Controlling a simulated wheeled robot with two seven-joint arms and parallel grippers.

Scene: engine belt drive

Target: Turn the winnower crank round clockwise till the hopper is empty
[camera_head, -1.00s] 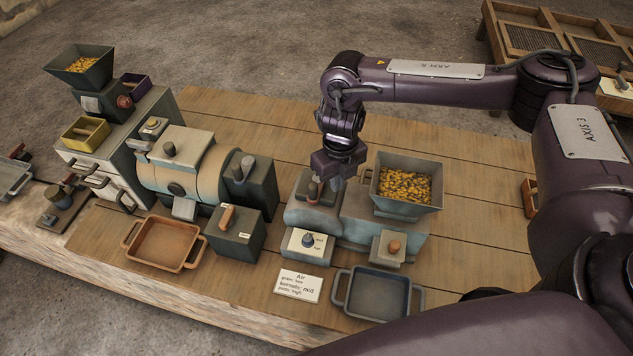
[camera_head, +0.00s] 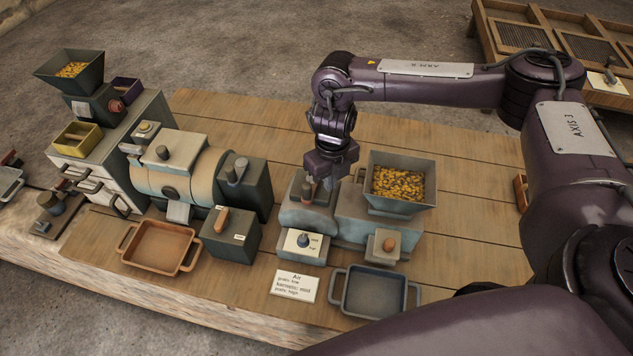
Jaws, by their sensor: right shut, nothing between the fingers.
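The winnower (camera_head: 345,225) is a blue-grey machine right of the middle. Its hopper (camera_head: 428,192) holds a heap of yellow and dark grain. A small upright knob with a reddish grip (camera_head: 307,190), apparently the crank, stands on the left part of its top. My right gripper (camera_head: 328,181) points down, shut and empty, just right of this grip and left of the hopper. Whether its fingertips touch the grip I cannot tell. My left gripper is out of view.
A dial box (camera_head: 303,247), an "Air" card (camera_head: 296,286) and an empty grey tray (camera_head: 374,293) lie in front. To the left are a drum machine (camera_head: 205,165), an orange tray (camera_head: 160,246) and another grain hopper (camera_head: 88,75). The planks behind the winnower are bare.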

